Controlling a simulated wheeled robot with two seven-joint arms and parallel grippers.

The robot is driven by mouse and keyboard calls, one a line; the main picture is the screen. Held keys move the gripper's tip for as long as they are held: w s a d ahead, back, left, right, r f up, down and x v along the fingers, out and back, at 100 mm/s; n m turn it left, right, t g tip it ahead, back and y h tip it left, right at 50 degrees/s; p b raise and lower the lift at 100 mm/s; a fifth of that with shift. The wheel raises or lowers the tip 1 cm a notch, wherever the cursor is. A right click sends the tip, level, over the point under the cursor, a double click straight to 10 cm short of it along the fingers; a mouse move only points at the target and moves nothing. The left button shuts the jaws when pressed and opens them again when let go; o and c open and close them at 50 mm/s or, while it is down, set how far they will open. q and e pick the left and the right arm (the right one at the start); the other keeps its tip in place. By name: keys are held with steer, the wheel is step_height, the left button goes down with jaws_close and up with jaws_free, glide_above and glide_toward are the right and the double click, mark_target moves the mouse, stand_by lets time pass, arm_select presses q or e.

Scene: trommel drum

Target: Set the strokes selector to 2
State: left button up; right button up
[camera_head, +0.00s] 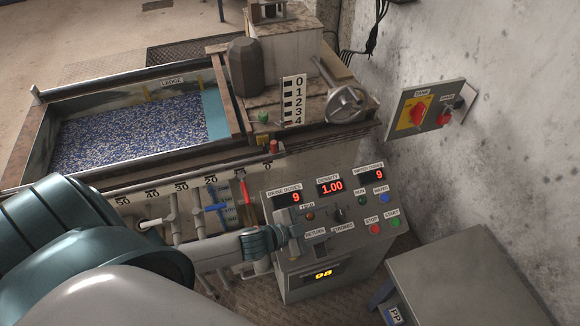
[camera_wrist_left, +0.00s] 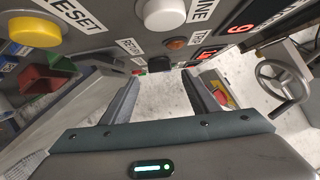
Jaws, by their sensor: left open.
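The strokes selector (camera_head: 338,213) appears to be the small dark knob on the sloped control panel (camera_head: 372,250), just above the STROKES label (camera_head: 342,227). Its setting is too small to read. My left gripper (camera_head: 298,228) is over the left part of the panel, left of the knob, and covers some controls there. In the left wrist view my left gripper (camera_wrist_left: 160,76) has its two fingers spread apart with nothing between them. A dark knob (camera_wrist_left: 158,65) shows just beyond the fingertips; I cannot tell for certain whether it is the selector. My right gripper is not in view.
Red displays (camera_head: 332,186) line the panel top; stop (camera_head: 375,229) and start (camera_head: 391,223) buttons sit at right. A handwheel (camera_head: 347,103) and wall switch box (camera_head: 425,110) stand behind. A yellow button (camera_wrist_left: 35,30) and white button (camera_wrist_left: 162,14) are close to the wrist camera.

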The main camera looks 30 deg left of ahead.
arm_select(q)
steer(key=v, duration=1.2)
steer(key=shift+s, duration=0.2)
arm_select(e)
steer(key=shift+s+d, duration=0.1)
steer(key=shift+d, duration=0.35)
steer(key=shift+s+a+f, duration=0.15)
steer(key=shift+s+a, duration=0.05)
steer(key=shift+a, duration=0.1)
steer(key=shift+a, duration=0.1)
